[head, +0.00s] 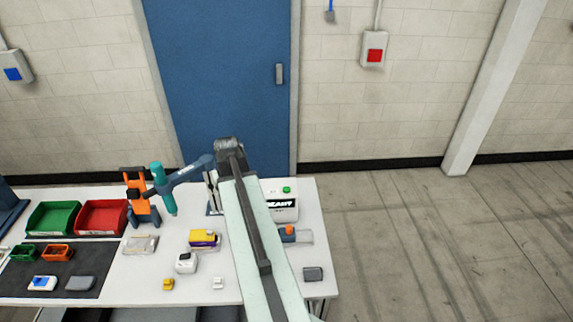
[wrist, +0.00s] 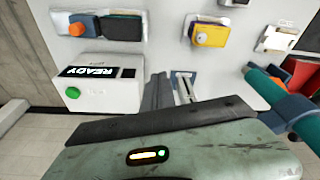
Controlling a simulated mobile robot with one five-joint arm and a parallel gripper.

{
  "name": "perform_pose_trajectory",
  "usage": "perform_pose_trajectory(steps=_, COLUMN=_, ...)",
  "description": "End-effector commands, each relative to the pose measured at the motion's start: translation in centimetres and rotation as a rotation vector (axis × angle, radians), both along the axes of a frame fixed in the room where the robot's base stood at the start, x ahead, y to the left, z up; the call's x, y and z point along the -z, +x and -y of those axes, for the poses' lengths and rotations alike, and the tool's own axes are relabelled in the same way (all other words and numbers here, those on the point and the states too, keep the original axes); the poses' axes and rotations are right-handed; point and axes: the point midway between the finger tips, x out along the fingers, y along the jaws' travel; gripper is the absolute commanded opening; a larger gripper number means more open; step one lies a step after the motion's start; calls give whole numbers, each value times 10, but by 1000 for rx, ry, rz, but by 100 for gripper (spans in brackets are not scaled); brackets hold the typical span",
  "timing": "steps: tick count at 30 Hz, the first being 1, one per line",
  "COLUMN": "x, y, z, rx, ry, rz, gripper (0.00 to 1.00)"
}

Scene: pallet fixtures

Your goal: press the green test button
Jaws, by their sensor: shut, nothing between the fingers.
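The green test button (head: 287,190) sits on top of a white box (head: 284,214) with a black READY display, at the right end of the table. In the wrist view the green button (wrist: 72,93) is on the left, on the READY box (wrist: 103,98), and is in clear sight. My gripper (wrist: 159,80) shows in the wrist view as dark fingers close together, shut and empty. It is beside the READY box, to the right of the button and apart from it. In the head view my arm hides the fingers and part of the box.
A teal tool (head: 158,188) hangs on a jointed arm left of my arm. Left are green (head: 53,217) and red (head: 101,217) bins. A purple and yellow item (head: 204,240) and small devices lie in front. A metal-railed fixture (wrist: 185,86) stands close right of my fingers.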

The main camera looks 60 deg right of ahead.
Motion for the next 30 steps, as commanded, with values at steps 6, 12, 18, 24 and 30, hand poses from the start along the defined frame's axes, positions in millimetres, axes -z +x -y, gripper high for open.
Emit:
perform_pose_trajectory(steps=6, x=-79, y=-95, z=136, rx=243, ry=-52, rz=50, gripper=0)
perform_pose_trajectory(steps=12, x=-87, y=-126, z=167, rx=306, ry=-69, rz=61, gripper=0)
perform_pose_trajectory(steps=18, x=-84, y=-126, z=167, rx=306, ry=-69, rz=61, gripper=0)
perform_pose_trajectory(steps=24, x=-78, y=-125, z=168, rx=306, ry=-69, rz=61, gripper=0)
perform_pose_trajectory(steps=30, x=-50, y=-121, z=174, rx=306, ry=-69, rz=61, gripper=0)
